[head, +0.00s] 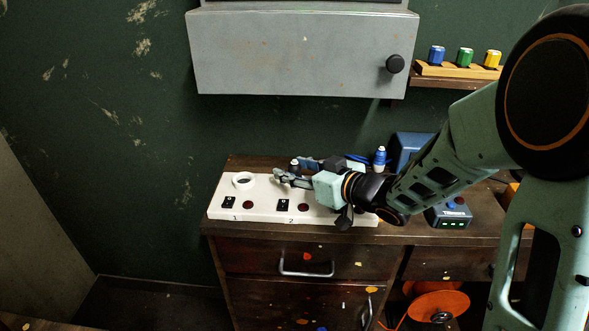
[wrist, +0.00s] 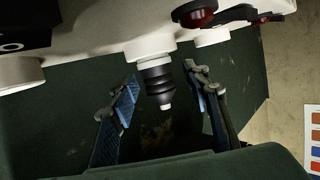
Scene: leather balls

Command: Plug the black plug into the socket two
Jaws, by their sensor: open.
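The white socket strip (head: 262,213) lies on the dark wooden cabinet top, with the numbers 1 and 2 on its front, black switches and dark red buttons. A round white collar (head: 243,180) above number 1 is empty. The black plug (wrist: 160,82) stands at a white collar (wrist: 150,50) of the strip in the wrist view, its small white tip pointing away from the strip. In the head view the plug (head: 294,164) is partly hidden by my gripper, behind number 2. My gripper (wrist: 162,90) is open, one blue-padded finger on each side of the plug, with gaps visible.
A grey wall box (head: 290,55) hangs above the strip. A blue-and-white piece (head: 380,158), a blue box (head: 410,146) and a device with green lights (head: 450,214) stand right of the strip.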

